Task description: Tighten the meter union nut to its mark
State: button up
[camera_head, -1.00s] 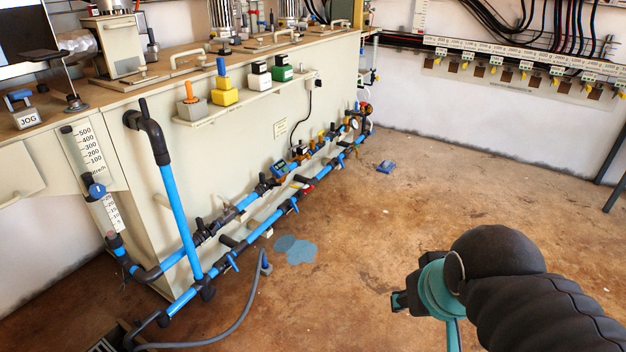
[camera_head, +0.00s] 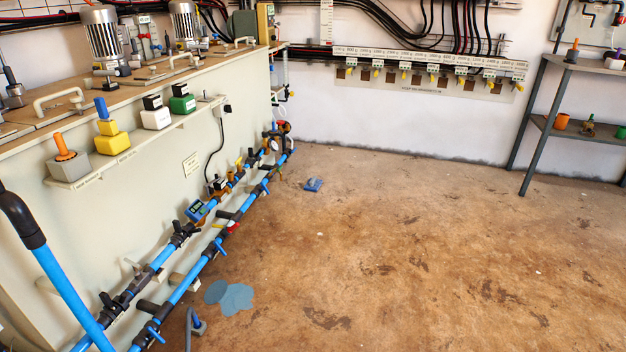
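A small blue meter with a display (camera_head: 196,210) sits on the upper blue pipe (camera_head: 160,256) along the foot of the beige cabinet, left of the picture's middle. Dark fittings (camera_head: 181,234) join the pipe just below the meter. The union nut and its mark are too small to make out for certain. My gripper and arm are out of view.
A lower blue pipe (camera_head: 184,289) with blue-handled valves runs beside the upper one. A blue puddle (camera_head: 236,298) and a small blue object (camera_head: 313,185) lie on the brown floor (camera_head: 420,250). Shelving (camera_head: 568,66) stands at the right. The middle floor is clear.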

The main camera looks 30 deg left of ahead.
aim_at(189, 232)
jog(key=z, duration=0.05)
jog(key=i, duration=4)
jog(key=u, duration=4.05)
jog(key=i, duration=1.75)
jog(key=z, duration=0.3)
